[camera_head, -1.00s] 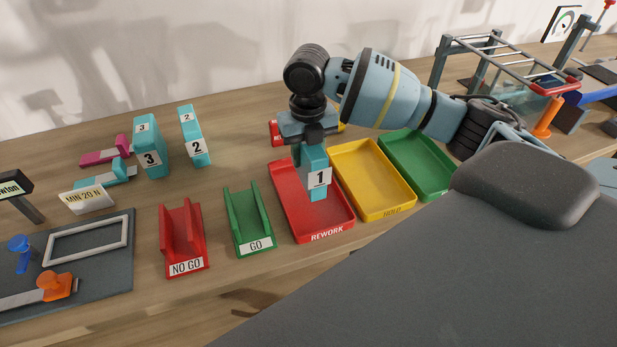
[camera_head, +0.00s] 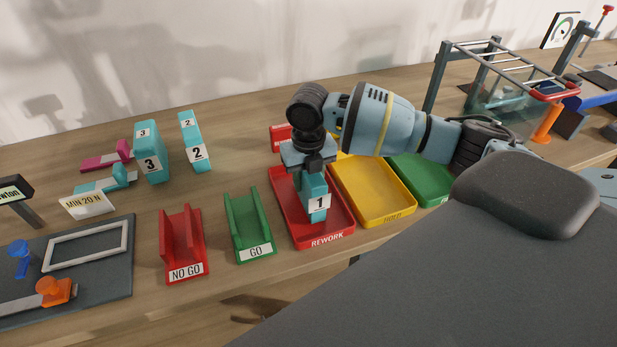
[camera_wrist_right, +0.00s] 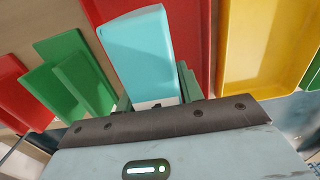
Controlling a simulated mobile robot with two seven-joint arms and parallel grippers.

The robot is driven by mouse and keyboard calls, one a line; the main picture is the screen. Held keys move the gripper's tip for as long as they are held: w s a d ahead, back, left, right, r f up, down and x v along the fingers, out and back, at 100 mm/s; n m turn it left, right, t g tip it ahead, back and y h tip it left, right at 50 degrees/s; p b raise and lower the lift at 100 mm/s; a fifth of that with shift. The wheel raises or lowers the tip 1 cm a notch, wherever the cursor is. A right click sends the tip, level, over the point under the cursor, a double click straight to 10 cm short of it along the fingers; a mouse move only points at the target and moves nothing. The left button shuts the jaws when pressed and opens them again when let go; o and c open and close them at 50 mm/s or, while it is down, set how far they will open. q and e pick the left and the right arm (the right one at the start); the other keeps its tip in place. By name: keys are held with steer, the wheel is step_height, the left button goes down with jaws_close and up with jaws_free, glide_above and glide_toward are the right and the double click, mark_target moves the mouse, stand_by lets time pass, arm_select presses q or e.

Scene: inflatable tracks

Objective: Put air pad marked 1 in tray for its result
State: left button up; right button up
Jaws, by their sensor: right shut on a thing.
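The air pad marked 1 (camera_head: 315,203) is a teal block with a white number label. My right gripper (camera_head: 309,172) points down and is shut on its upper part, holding it upright inside the outline of the red REWORK tray (camera_head: 339,235). I cannot tell whether its bottom touches the tray floor. In the right wrist view the pad (camera_wrist_right: 140,50) extends from the jaws over the red tray (camera_wrist_right: 196,30). The yellow HOLD tray (camera_head: 372,190) and a green tray (camera_head: 420,178) stand to the right. My left gripper is out of view.
A red NO GO holder (camera_head: 183,245) and a green GO holder (camera_head: 247,225) stand left of the trays. Pads marked 3 (camera_head: 151,150) and 2 (camera_head: 194,142) stand at the back left. A dark mat with a frame (camera_head: 87,245) lies at far left.

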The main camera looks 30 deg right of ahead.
steer(key=shift+f, duration=0.1)
steer(key=o, duration=1.1)
steer(key=shift+c, duration=0.2)
step_height(320, 180, up, 12)
steer(key=shift+r, duration=0.15)
